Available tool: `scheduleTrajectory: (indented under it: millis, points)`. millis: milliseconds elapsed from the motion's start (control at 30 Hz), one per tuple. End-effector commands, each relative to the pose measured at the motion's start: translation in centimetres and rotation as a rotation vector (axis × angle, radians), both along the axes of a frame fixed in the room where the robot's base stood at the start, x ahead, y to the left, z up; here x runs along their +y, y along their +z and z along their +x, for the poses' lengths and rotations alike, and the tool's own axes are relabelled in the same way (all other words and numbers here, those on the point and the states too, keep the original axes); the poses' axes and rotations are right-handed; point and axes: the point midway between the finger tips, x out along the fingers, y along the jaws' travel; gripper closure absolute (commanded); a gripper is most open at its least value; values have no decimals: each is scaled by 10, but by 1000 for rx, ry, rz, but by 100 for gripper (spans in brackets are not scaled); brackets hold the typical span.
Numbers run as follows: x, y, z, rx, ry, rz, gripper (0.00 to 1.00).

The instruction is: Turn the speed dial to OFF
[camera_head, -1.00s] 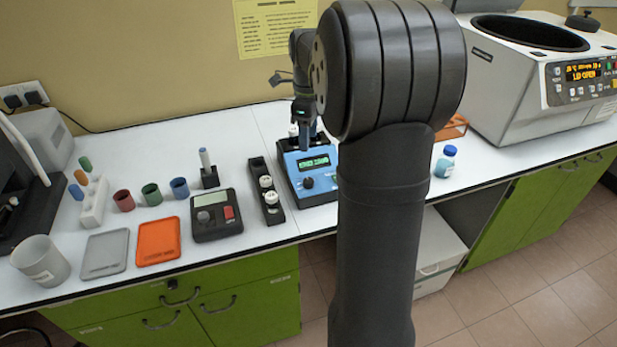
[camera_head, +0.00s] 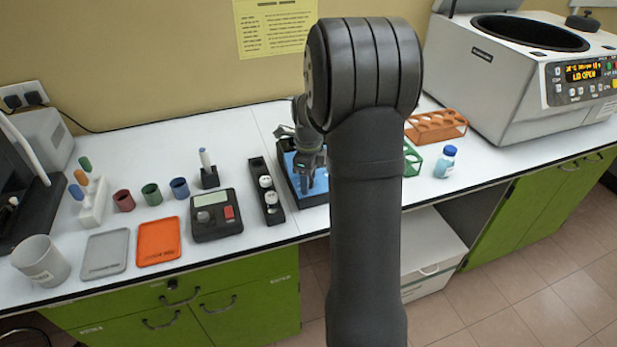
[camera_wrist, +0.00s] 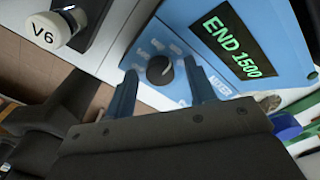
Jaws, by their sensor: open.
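The speed dial (camera_wrist: 160,70) is a round black knob on the blue front panel of a mixer (camera_wrist: 190,15), close below its display (camera_wrist: 238,45), which reads END 1500 in green. My gripper (camera_wrist: 160,80) is open in the wrist view, with one blue finger on each side of the dial; I cannot tell whether either finger touches it. In the head view, my gripper (camera_head: 308,180) reaches down over the blue mixer (camera_head: 290,163). My arm and gripper hide the dial and display there.
A black rack with white-capped vials (camera_head: 266,190) stands just left of the mixer; a vial marked V6 (camera_wrist: 52,30) shows in the wrist view. A green rack (camera_head: 411,160), a blue-capped bottle (camera_head: 446,162) and an orange rack (camera_head: 437,126) stand to the right.

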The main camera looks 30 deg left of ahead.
Motion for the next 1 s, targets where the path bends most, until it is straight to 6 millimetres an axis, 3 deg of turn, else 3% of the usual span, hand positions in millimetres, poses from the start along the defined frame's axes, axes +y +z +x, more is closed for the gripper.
scheduleTrajectory:
  millis: [100, 333, 667, 1000]
  points:
    - [0, 0, 0, 0, 0, 0, 49]
    - [0, 0, 0, 0, 0, 0, 94]
    - [0, 0, 0, 1, 38, 0, 94]
    - [0, 0, 0, 1, 261, 0, 94]
